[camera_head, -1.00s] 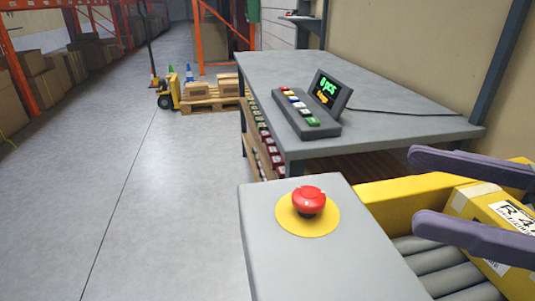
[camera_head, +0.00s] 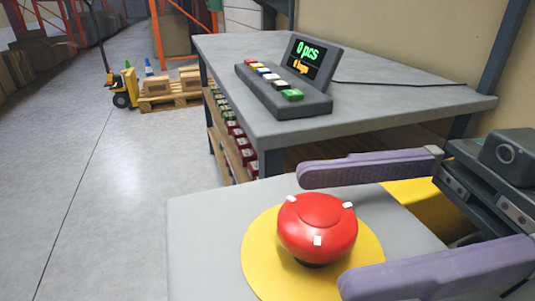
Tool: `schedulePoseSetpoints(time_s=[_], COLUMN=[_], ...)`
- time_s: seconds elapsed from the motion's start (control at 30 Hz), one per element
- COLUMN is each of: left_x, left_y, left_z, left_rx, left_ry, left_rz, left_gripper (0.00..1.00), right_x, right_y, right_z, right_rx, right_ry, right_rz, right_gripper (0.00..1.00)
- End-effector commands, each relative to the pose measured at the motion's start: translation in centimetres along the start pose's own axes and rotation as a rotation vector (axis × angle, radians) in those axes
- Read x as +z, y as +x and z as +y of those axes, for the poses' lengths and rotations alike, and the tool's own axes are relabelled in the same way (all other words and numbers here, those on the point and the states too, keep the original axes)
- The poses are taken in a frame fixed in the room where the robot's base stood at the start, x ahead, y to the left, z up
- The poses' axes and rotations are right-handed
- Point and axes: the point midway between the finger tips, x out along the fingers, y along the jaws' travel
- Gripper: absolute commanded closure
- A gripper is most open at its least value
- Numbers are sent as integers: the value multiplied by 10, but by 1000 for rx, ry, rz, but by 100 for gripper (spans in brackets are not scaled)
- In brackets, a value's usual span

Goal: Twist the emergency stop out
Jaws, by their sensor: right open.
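The emergency stop is a red mushroom button (camera_head: 316,226) with small white marks, standing on a yellow disc (camera_head: 262,262) on top of a grey box (camera_head: 200,235). My right gripper (camera_head: 320,228) comes in from the right with its two purple fingers wide apart. One finger tip is just behind the button's right side and the other is in front of it at the lower right. The button sits at the mouth of the open fingers, and I cannot tell whether either finger touches it. My left gripper is out of view.
A grey table (camera_head: 380,115) stands behind, with a button panel (camera_head: 283,92) and a lit display (camera_head: 306,60) reading "0 pcs". A yellow conveyor side (camera_head: 415,200) lies under my gripper. A pallet (camera_head: 170,98) and a yellow pallet truck (camera_head: 122,92) stand far back left. The floor at left is clear.

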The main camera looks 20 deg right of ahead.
Motion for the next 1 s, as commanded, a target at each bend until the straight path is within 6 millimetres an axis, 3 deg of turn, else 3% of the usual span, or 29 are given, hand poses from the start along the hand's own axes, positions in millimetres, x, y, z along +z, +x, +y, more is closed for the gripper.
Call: schedulePoseSetpoints(time_s=[0.13,0.4,1.0], left_x=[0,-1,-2], left_y=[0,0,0], left_z=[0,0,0], left_rx=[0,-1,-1], left_ry=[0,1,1], left_rz=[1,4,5], left_gripper=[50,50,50], right_x=[-1,0,0], right_y=[11,12,12], right_z=[0,0,0], right_rx=[0,0,0], right_ry=[-2,0,-1], right_rz=[2,1,1], right_gripper=[16,16,84])
